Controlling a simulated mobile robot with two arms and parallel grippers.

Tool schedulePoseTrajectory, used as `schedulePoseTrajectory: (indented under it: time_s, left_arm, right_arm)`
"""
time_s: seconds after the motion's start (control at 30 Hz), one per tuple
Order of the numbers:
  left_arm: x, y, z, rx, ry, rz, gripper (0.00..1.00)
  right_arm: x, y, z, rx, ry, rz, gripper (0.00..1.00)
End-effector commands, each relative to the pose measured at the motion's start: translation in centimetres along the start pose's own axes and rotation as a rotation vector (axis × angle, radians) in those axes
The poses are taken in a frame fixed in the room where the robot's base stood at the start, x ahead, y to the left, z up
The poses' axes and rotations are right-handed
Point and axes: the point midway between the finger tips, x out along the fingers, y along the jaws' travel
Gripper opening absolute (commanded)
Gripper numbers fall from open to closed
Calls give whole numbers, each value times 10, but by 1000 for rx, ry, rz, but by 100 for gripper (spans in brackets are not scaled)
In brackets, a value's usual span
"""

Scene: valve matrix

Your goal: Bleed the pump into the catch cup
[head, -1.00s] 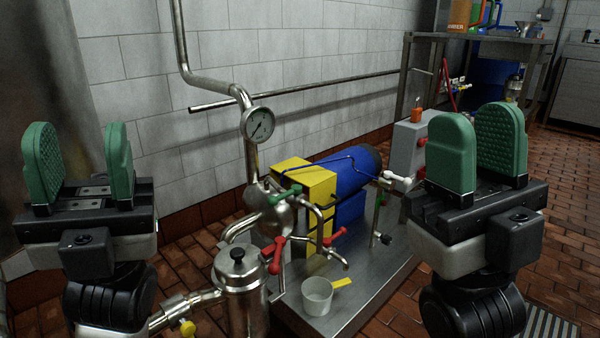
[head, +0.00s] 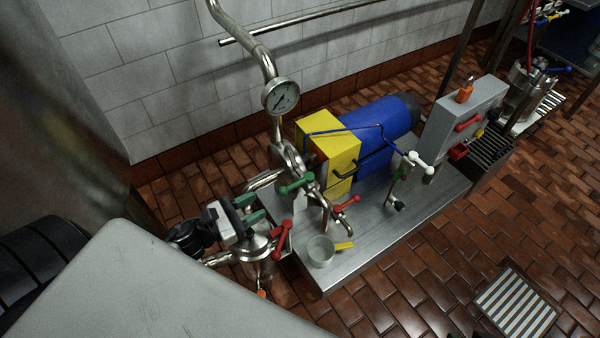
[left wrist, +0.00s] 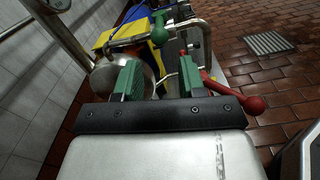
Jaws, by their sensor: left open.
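The catch cup (head: 318,252), pale with a yellow handle (head: 344,246), stands on the steel plinth in the head view. The pump has a yellow box (head: 340,158) and a blue motor (head: 378,125). A green-handled valve (head: 297,184) is on the pipework, with a red handle (head: 346,204) above the cup and another red lever (head: 281,240) to the left. My left gripper (head: 251,209) is open and empty, left of these valves. In the left wrist view its fingers (left wrist: 158,80) are apart, with the green handle (left wrist: 160,28) beyond and a red lever (left wrist: 235,96) to the right. My right gripper is out of view.
A pressure gauge (head: 281,96) sits on the pipe above the valves. A grey box (head: 462,118) with red and orange controls stands right of the motor. The plinth (head: 385,234) has bare room right of the cup. A floor drain (head: 515,303) lies at lower right.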

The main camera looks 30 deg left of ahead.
Motion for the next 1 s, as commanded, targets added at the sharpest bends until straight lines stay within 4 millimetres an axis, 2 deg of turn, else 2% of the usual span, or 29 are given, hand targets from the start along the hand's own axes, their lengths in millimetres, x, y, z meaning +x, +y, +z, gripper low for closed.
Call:
schedulePoseTrajectory:
  time_s: [0.3,0.5,0.7,0.93,1.0]
  left_arm:
    - [61,1,1,-1,-8,0,40]
    - [89,1,1,-4,-7,1,40]
    - [100,0,2,-4,-6,1,40]
    - [100,0,2,-5,-6,1,40]
    - [100,0,2,-5,-6,1,31]
  right_arm:
    - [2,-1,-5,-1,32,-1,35]
    - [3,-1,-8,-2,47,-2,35]
    - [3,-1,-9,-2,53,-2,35]
    - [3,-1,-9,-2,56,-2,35]
    - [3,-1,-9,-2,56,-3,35]
